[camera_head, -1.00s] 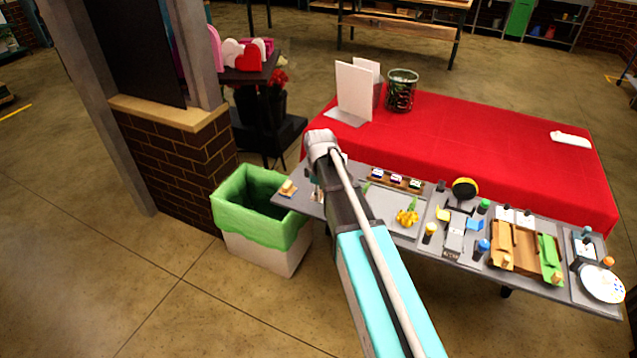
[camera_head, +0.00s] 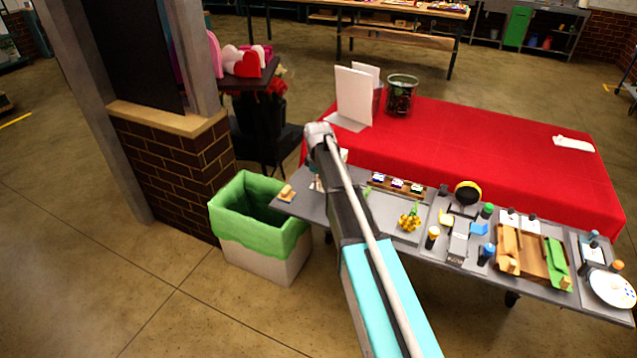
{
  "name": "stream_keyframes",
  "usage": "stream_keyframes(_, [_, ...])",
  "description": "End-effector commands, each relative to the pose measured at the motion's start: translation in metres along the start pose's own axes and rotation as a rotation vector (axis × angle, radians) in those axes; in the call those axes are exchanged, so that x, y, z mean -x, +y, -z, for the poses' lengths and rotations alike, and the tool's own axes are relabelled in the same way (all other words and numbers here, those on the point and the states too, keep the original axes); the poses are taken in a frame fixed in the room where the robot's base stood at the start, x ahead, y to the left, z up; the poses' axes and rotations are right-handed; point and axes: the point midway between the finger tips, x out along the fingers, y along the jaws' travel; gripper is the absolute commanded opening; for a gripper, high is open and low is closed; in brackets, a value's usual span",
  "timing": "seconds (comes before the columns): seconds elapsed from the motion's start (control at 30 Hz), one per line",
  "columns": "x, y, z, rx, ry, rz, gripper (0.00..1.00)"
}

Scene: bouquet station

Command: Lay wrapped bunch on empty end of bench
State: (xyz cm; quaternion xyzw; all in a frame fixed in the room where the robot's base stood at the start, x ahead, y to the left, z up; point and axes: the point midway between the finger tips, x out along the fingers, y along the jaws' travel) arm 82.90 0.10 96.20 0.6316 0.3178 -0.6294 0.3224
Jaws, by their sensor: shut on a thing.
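A long grey bench (camera_head: 301,207) runs along the near side of the red-covered table. Yellow flowers (camera_head: 409,219) with a little green lie on a grey tray (camera_head: 384,209) on it, right of my arm. I cannot make out any wrapping on them. My arm reaches up from the bottom, and its pale wrist end sits over the left part of the bench. My gripper's fingers and anything in them are hidden behind the arm and wrist. I see no clear wrapped bunch. The bench's left tip is mostly bare, with a small tan block (camera_head: 287,192) on it.
A green-lined bin (camera_head: 254,238) stands below the bench's left tip. A brick pillar (camera_head: 172,170) is left of it. The bench's right part is crowded with tools, tan and green pieces and a white plate (camera_head: 610,289). The red table (camera_head: 480,150) is largely clear.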

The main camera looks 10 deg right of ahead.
Motion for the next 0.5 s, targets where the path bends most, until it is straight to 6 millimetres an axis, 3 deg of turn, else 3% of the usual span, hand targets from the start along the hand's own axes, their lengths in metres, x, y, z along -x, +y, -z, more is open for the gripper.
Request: stream_keyframes(0.5, [-0.019, -0.001, 0.001, 0.002, 0.000, 0.000, 0.00])
